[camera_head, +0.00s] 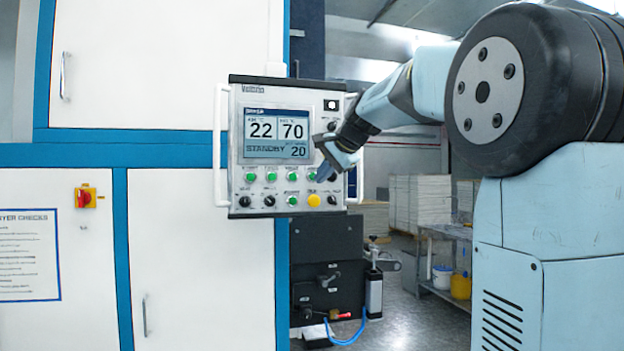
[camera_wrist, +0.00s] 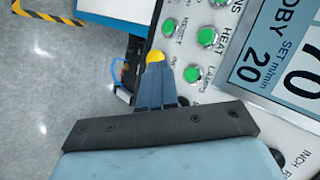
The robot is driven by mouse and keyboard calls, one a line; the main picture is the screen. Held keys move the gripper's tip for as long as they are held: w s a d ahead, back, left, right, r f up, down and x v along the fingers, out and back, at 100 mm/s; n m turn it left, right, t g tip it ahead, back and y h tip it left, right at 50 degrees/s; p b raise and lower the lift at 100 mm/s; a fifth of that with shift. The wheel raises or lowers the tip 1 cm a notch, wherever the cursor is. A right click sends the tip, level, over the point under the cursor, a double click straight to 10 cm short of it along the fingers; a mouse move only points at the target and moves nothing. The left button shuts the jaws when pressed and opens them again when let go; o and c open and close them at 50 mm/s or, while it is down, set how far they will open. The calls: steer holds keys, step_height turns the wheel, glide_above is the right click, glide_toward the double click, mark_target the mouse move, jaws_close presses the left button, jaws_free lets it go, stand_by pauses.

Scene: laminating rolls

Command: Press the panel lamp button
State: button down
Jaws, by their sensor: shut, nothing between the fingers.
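The panel lamp button is the rightmost green button (camera_head: 312,175) in the control panel's upper row. In the wrist view this green button (camera_wrist: 193,74) has a label beside it that reads like "LAMPS". I cannot tell whether the fingertips touch the panel.
The control panel (camera_head: 237,165) has a screen reading STANDBY, other green buttons, black knobs and side handles (camera_head: 221,145). White cabinets (camera_head: 140,65) stand behind it to the left. A red and yellow switch (camera_head: 86,197) is at far left. A shelf with stacks (camera_head: 420,203) is behind.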

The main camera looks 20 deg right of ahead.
steer(key=shift+w, duration=2.35)
stand_by(0.3)
steer(key=shift+w+r, duration=0.1)
steer(key=shift+w, duration=0.25)
steer(key=shift+w, duration=0.45)
stand_by(0.7)
steer(key=shift+s, duration=0.85)
steer(key=shift+s, duration=0.1)
steer(key=s, duration=0.4)
steer(key=shift+s, duration=0.4)
